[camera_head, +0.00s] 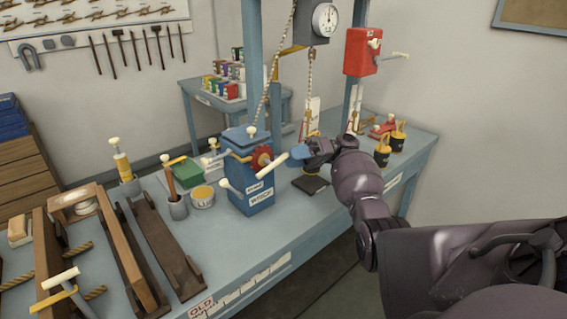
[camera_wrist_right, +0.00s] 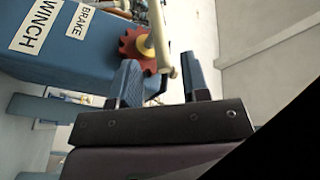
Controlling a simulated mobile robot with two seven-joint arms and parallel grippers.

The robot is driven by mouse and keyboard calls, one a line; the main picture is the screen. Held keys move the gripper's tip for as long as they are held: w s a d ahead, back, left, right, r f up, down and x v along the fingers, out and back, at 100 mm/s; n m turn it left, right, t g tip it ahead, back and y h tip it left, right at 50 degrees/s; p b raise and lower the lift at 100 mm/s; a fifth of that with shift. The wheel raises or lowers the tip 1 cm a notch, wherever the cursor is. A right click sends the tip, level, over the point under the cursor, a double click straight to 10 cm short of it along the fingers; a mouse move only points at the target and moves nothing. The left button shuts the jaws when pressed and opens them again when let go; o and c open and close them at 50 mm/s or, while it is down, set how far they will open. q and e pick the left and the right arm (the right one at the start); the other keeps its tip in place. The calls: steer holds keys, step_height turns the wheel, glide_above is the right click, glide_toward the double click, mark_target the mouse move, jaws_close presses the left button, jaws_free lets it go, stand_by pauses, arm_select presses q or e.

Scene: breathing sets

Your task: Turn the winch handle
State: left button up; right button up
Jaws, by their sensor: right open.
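The winch is a blue box (camera_head: 258,196) labelled WINCH and BRAKE on the bench, with a red gear (camera_head: 262,157) on its side. Its cream handle (camera_head: 272,166) sticks out in front of the gear, slanting up to the right. My right gripper (camera_head: 297,154) is open and empty, just right of the handle's end. In the right wrist view, the handle (camera_wrist_right: 160,35) and red gear (camera_wrist_right: 137,48) lie beyond my open fingers (camera_wrist_right: 161,80). The handle's end appears in line with the gap between them; contact cannot be told. My left gripper is not in view.
A red box with a lever (camera_head: 361,52) stands on a post behind my right arm. Pots and a green box (camera_head: 186,174) sit left of the winch, wooden troughs (camera_head: 165,250) farther left.

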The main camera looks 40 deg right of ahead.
steer(key=b+v, duration=0.1)
steer(key=v, duration=0.5)
steer(key=shift+d+b, duration=0.25)
steer(key=shift+b, duration=0.1)
steer(key=shift+s+d, duration=0.1)
steer(key=shift+s, duration=0.05)
